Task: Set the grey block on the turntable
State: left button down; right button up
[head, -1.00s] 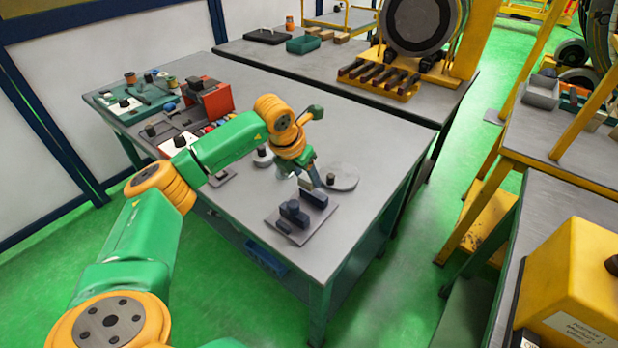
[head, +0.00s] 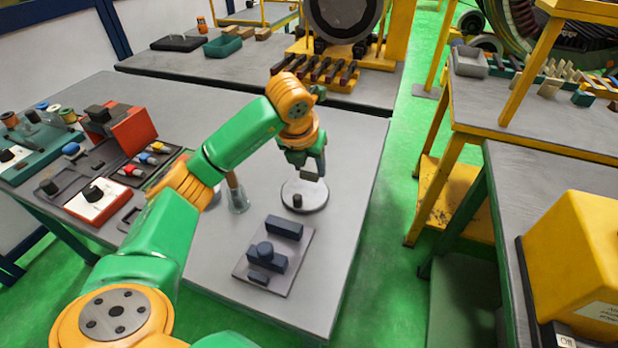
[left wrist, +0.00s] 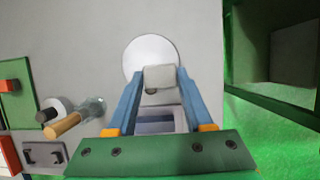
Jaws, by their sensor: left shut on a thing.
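The turntable (head: 318,197) is a round, pale grey disc on the near table, with a small dark knob (head: 297,201) on it. My left gripper (head: 308,170) is above the disc, pointing down. In the left wrist view, its blue fingers are shut on the grey block (left wrist: 160,75). The block overlaps the lower part of the turntable (left wrist: 138,54) in that view and hides some of it. In the head view the block is small and dark at the fingertips, and appears to be above the disc, apart from it. My right gripper is not in view.
A plate (head: 296,275) with dark blue blocks lies in front of the turntable. A glass jar (head: 238,200) with a wooden-handled tool stands to its left. Trays, a red box (head: 130,135) and coloured parts fill the table's left side. The table's right edge is close by.

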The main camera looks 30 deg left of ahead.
pick_arm(q)
jog(key=w+a+f, duration=0.1)
jog(key=a+f, duration=0.1)
jog(key=f, duration=0.1)
jog(key=w+a+f, duration=0.1)
jog(key=shift+w+a+f+p, duration=0.15)
jog(key=shift+w+f+p, duration=0.05)
jog(key=shift+w+p, duration=0.2)
jog(key=shift+s+d+f+p, duration=0.1)
jog(key=shift+f+p, duration=0.25)
jog(key=shift+f, duration=0.25)
jog(key=shift+s+d+f+p, duration=0.1)
jog(key=shift+f+p, duration=0.25)
jog(key=shift+f, duration=0.25)
jog(key=shift+w+f+b, duration=0.1)
jog(key=shift+f+b, duration=0.2)
jog(key=shift+f, duration=0.2)
jog(key=shift+c, duration=1.5)
grip_release()
jog(key=shift+r, duration=0.1)
jog(key=shift+r, duration=0.3)
jog(key=v, duration=1.1)
jog(key=shift+s+r+b, duration=0.3)
jog(key=shift+b, duration=0.1)
